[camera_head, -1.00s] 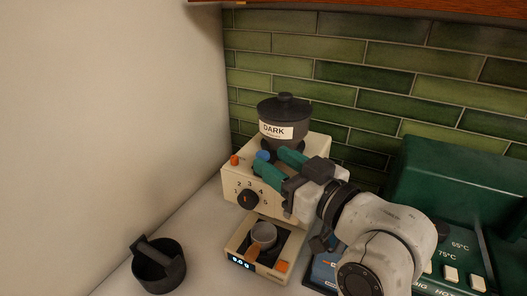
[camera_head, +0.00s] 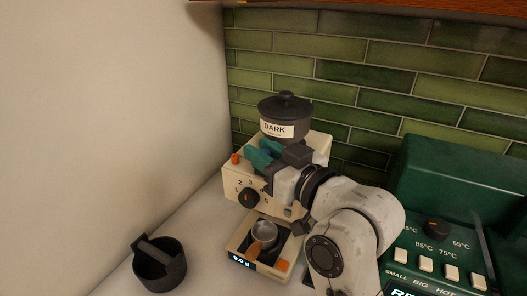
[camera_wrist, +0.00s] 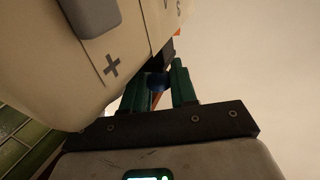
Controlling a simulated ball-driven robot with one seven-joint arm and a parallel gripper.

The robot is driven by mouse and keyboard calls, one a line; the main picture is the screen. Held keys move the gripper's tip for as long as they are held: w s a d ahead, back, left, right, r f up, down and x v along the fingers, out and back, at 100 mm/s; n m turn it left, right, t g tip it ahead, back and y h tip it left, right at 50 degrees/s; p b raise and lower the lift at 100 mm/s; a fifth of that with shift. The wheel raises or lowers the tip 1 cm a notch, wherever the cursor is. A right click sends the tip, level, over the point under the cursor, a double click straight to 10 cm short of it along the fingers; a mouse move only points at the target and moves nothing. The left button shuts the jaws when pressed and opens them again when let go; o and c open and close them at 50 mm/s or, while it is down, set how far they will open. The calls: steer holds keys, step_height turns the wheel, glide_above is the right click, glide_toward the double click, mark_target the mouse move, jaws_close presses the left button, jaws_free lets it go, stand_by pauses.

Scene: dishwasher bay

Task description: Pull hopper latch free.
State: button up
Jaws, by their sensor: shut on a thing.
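The dark grey hopper (camera_head: 287,113) with a lid and a "DARK" label stands upright on the cream grinder (camera_head: 232,184). How far the latch is pulled out cannot be told.
An orange button (camera_head: 235,158) and a black numbered dial (camera_head: 249,198) are on the grinder's front. A scale (camera_head: 238,250) holding a small metal cup (camera_head: 264,234) stands below. A black bin (camera_head: 160,270) is front left. A green machine (camera_head: 450,190) is at right; wall tiles are behind.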

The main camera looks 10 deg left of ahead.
jaws_close()
steer(key=shift+s+a, duration=0.25)
steer(key=shift+s, duration=0.35)
steer(key=shift+s+a, duration=0.2)
steer(key=shift+s, duration=0.35)
steer(key=o, duration=0.6)
jaws_free()
steer(key=shift+s, duration=0.15)
steer(key=shift+d, duration=0.1)
